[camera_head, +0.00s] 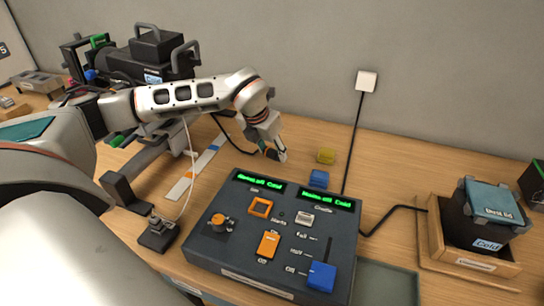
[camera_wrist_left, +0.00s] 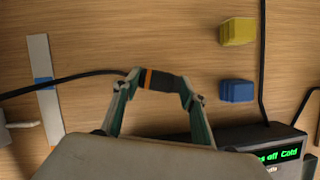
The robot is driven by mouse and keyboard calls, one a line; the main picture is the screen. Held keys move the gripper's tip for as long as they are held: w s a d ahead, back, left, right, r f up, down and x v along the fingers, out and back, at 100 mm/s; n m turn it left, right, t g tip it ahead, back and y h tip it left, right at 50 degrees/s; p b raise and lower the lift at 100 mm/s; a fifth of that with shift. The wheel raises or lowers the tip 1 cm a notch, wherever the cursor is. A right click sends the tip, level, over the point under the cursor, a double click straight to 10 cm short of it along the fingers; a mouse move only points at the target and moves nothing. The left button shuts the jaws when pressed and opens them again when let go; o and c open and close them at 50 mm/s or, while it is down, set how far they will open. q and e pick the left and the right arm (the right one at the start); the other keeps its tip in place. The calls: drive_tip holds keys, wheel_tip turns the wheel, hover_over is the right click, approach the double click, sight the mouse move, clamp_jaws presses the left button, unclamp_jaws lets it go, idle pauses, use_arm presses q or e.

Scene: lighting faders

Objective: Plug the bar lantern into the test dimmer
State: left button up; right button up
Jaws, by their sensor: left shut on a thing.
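The bar lantern (camera_head: 155,60) is a black lamp with handles and a "Cold" label at the back left. My left gripper (camera_head: 272,153) is low over the table behind the control desk. It is shut on a black plug with an orange band (camera_wrist_left: 160,84), seen crosswise between the fingertips in the left wrist view. A black cable (camera_wrist_left: 75,82) runs from the plug to the left. The dark desk (camera_head: 215,250) has two green displays, orange and blue controls and a fader slot. I cannot tell which part is the test dimmer or see a socket. My right gripper is not in view.
A yellow block (camera_head: 326,156) and a blue block (camera_head: 318,178) stand behind the desk. A black cord drops from a white wall box (camera_head: 366,80). A dark teal-topped box (camera_head: 487,212) sits in a wooden tray (camera_head: 432,250) at right. A striped strip (camera_head: 182,186) lies left.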

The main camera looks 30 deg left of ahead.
sight(270, 154)
use_arm(q)
drive_tip(key=shift+f, duration=1.1)
drive_tip(key=shift+f, duration=0.2)
drive_tip(key=o, duration=1.2)
drive_tip(key=v, duration=0.7)
drive_tip(key=shift+a+r, duration=0.1)
drive_tip(key=shift+r, duration=0.15)
drive_tip(key=shift+s+r, duration=0.1)
drive_tip(key=shift+r, duration=0.05)
